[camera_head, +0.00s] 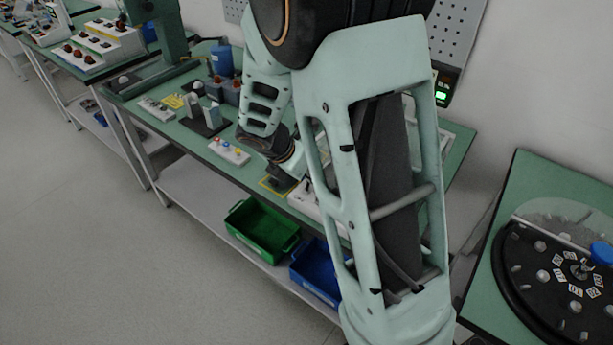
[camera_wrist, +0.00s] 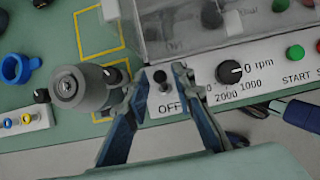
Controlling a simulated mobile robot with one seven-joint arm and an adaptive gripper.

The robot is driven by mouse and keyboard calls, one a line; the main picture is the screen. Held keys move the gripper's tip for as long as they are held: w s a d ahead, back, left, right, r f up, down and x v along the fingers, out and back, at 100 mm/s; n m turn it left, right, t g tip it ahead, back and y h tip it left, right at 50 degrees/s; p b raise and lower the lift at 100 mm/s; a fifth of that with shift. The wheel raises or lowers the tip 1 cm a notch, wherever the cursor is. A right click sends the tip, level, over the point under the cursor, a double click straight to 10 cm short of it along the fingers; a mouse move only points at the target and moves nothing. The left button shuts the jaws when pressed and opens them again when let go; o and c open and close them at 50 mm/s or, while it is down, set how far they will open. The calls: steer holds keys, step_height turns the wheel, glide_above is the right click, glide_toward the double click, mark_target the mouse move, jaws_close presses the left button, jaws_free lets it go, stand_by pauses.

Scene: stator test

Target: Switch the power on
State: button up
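In the wrist view a small black power switch (camera_wrist: 160,77) sits on the front edge of a white control panel (camera_wrist: 262,85), with the label OFF beside it. My gripper (camera_wrist: 160,71) is open, one finger on either side of the switch. I cannot tell whether either finger touches it. No ON label shows. In the head view my gripper (camera_head: 279,179) is a dark shape low over the green bench, and my arm hides most of the control box.
The panel also holds a black rpm knob (camera_wrist: 230,72), a green START button (camera_wrist: 295,52) and a clear cover (camera_wrist: 190,25). A grey cylinder (camera_wrist: 82,90) stands close left of my fingers. A green bin (camera_head: 262,227) and a blue bin (camera_head: 318,270) are below the bench.

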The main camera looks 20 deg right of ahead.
stand_by(0.3)
steer(key=p+v, duration=0.4)
steer(key=v, duration=0.2)
stand_by(0.6)
